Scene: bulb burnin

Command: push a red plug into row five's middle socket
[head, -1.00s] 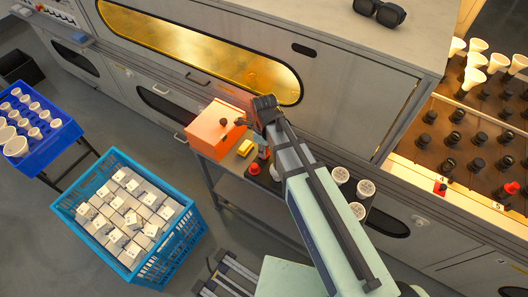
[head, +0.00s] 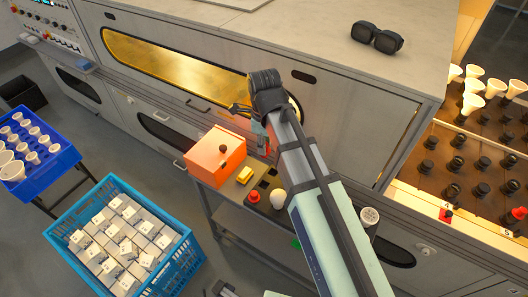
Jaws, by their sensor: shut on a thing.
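My gripper (head: 262,134) points down, partly hidden by my own arm, in front of the long amber window. It is shut on a small red plug (head: 264,148), held above the bench. Another red plug (head: 254,196) stands on the dark bench. A red piece (head: 519,213) sits on a dark socket by the front right edge. Row five's middle socket I cannot make out with certainty.
An orange box (head: 214,155), a yellow block (head: 244,175) and a white bulb (head: 277,199) are on the bench. A blue crate (head: 172,268) of white boxes stands lower left. Dark goggles (head: 377,38) lie on the machine top. White bulbs stand at the board's back.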

